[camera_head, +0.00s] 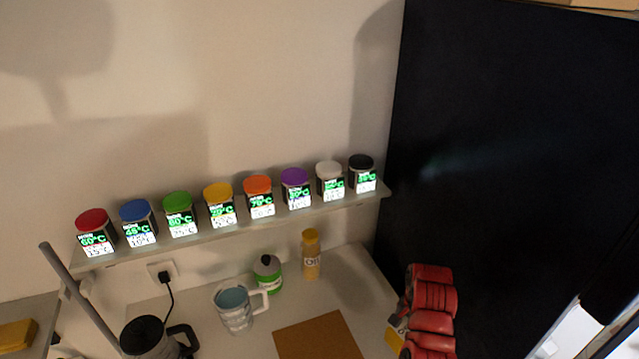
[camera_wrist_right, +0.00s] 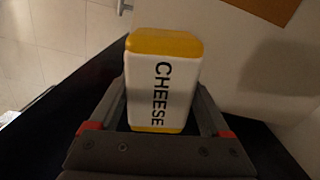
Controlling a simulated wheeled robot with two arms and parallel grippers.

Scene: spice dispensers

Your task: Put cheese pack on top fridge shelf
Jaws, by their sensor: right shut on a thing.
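The cheese pack (camera_wrist_right: 162,85) is white with yellow ends and black "CHEESE" lettering. My right gripper (camera_wrist_right: 164,100) is shut on it, one finger along each side, in the right wrist view. In the head view my red right arm is at the lower right, and a yellow and white bit of the pack (camera_head: 395,337) shows at its left edge; the gripper itself is mostly hidden. A tall black panel (camera_head: 500,150), likely the fridge's side, stands beside the arm. No fridge shelf can be made out clearly. My left gripper is not in view.
A wall shelf (camera_head: 235,223) holds several spice jars with coloured lids. On the counter are a mug (camera_head: 235,310), a green and white bottle (camera_head: 267,274), a yellow bottle (camera_head: 311,255), a black-lidded kettle (camera_head: 147,340) and a brown board (camera_head: 318,338). A bright white part (camera_head: 575,332) shows at lower right.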

